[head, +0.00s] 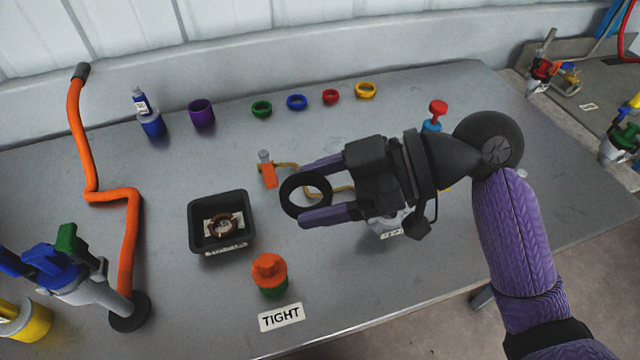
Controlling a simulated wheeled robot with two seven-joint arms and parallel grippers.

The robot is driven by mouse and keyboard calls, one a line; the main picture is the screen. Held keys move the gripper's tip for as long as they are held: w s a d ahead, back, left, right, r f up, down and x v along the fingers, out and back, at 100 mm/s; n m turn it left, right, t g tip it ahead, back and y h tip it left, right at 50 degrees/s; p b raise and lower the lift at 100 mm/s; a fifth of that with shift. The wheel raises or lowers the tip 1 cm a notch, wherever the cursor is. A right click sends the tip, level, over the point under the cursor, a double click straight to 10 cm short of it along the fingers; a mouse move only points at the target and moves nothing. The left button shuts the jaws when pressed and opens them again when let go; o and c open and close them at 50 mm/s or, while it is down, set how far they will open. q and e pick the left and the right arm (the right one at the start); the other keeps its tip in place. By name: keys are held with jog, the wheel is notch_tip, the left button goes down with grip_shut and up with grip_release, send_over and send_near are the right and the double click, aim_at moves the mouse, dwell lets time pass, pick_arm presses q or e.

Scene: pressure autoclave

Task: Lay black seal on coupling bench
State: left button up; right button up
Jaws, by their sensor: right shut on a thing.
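The black seal (288,184) is a flat black ring, held between the purple fingers of my right gripper (308,195). The gripper is shut on the ring and comes in from the right, over the middle of the grey coupling bench (150,290). The ring looks to be above the bench top; its exact height I cannot tell. The gripper hides part of the bench and some things below it. My left gripper is not in view.
A black tray (194,228) holding a copper-coloured ring stands left of the seal. An orange-and-green fitting (269,271) stands near a TIGHT label (282,317). Coloured rings (297,102) line the back. An orange hose (92,150) stands left.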

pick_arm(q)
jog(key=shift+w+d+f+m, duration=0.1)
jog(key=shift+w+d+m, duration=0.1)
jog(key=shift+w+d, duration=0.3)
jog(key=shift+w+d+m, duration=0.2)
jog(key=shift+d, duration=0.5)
pick_arm(e)
jog(key=w+d+f+m+t+h, duration=0.1)
jog(key=d+f+m+t, duration=0.1)
jog(key=d+m+t, duration=0.2)
jog(key=w+d+f+m+t+h, duration=0.1)
jog(key=d+m+t, duration=0.3)
jog(key=d, duration=0.7)
jog(key=shift+w+f+t+h, duration=0.3)
jog(key=shift+w+f+t, duration=0.1)
jog(key=shift+f, duration=0.2)
jog(key=shift+a+r, duration=0.1)
jog(key=shift+a, duration=0.05)
